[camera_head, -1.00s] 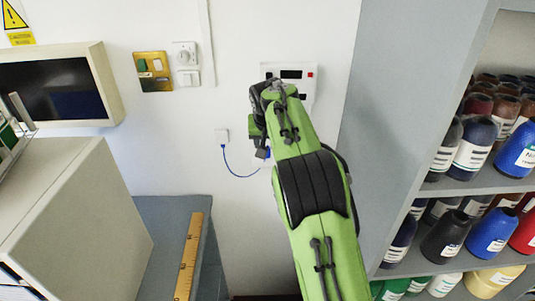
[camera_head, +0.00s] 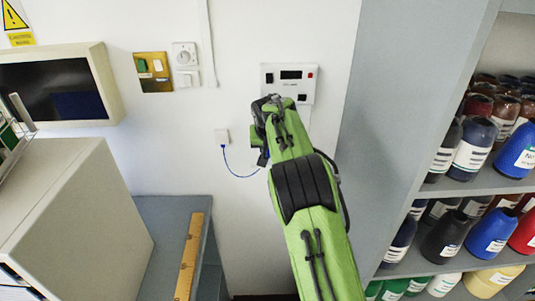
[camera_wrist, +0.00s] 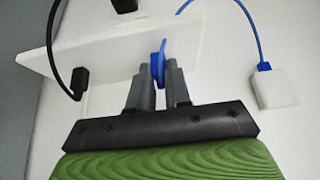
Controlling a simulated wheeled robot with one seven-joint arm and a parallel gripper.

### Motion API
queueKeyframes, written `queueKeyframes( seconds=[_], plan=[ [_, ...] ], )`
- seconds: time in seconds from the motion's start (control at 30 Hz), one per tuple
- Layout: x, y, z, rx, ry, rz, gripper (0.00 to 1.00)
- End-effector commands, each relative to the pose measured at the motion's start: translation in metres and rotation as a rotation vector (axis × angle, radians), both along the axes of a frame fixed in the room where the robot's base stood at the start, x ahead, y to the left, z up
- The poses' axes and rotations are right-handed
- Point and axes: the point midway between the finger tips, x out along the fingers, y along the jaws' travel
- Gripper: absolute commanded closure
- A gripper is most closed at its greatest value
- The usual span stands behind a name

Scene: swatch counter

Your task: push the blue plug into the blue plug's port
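In the wrist view, the blue plug (camera_wrist: 158,58) sits between the two fingertips of my gripper (camera_wrist: 158,72), which appear closed on it. The plug's end pokes past the fingertips in front of a white panel (camera_wrist: 105,52); I cannot tell whether it touches. In the head view, my arm covers most of my gripper and hides the plug. The white wall panel (camera_head: 286,83) with a dark display shows just above my wrist. I cannot make out the blue plug's port in either view.
A blue cable (camera_head: 228,165) hangs from a small white wall box (camera_head: 221,136), also in the wrist view (camera_wrist: 274,88). A black plug with a black cable (camera_wrist: 80,82) is at the panel's left. A grey shelf of bottles (camera_head: 400,130) stands right.

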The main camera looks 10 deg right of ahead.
Motion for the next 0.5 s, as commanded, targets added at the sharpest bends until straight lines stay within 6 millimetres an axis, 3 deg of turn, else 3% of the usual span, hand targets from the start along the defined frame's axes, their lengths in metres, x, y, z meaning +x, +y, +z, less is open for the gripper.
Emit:
queueKeyframes(
  seconds=[0.1,0.37,0.5],
  plan=[
    [0.0,0.0,0.0,0.0,0.0,0.0,1.0],
    [0.0,0.0,0.001,0.0,-0.001,0.0,1.0],
    [0.001,-0.001,0.021,0.001,-0.004,0.0,1.0]
  ],
)
